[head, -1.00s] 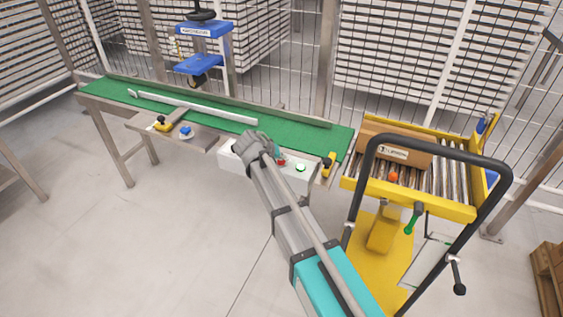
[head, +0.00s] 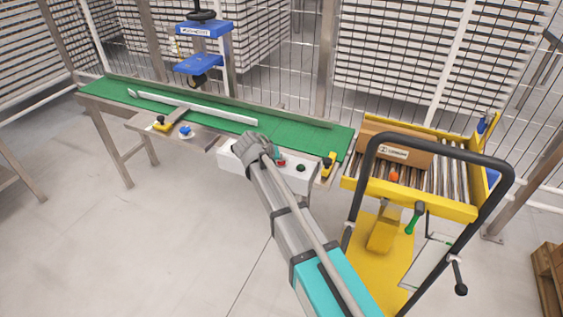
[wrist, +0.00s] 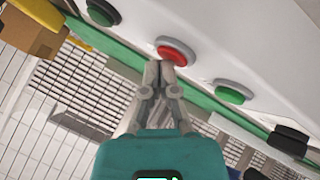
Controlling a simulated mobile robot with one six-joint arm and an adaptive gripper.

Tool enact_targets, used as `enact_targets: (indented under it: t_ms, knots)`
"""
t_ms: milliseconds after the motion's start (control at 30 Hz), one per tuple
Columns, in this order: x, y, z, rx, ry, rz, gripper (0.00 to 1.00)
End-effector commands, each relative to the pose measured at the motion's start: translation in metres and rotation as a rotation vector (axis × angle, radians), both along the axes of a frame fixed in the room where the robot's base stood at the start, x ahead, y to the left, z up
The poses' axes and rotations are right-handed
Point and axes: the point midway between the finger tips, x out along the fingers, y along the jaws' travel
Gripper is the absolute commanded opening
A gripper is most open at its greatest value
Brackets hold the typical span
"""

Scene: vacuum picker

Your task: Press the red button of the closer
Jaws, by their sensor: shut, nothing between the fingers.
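The red button (wrist: 176,50) sits on the pale control box (wrist: 245,35) of the closer, between two green buttons. In the head view the red button (head: 281,161) is just right of my wrist, on the box's front (head: 232,163). My gripper (wrist: 158,70) is shut and empty. Its fingertips are at the red button's near edge in the wrist view; I cannot tell whether they touch it. A dark green button (head: 301,168) is to the right. My arm hides part of the box.
A green conveyor belt (head: 300,135) runs behind the box, with a blue-topped machine (head: 205,30) above it. To the right, a yellow roller cart (head: 455,207) with a black handle carries a cardboard box (head: 420,158). The floor at left is clear.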

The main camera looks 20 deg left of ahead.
Motion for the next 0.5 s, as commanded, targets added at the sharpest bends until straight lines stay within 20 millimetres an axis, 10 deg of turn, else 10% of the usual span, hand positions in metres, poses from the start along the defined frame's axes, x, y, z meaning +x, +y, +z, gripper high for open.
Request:
enact_targets:
  t_ms: [500]
  knots:
    - [0.0,-0.002,0.012,0.0,0.0,-0.002,0.0]
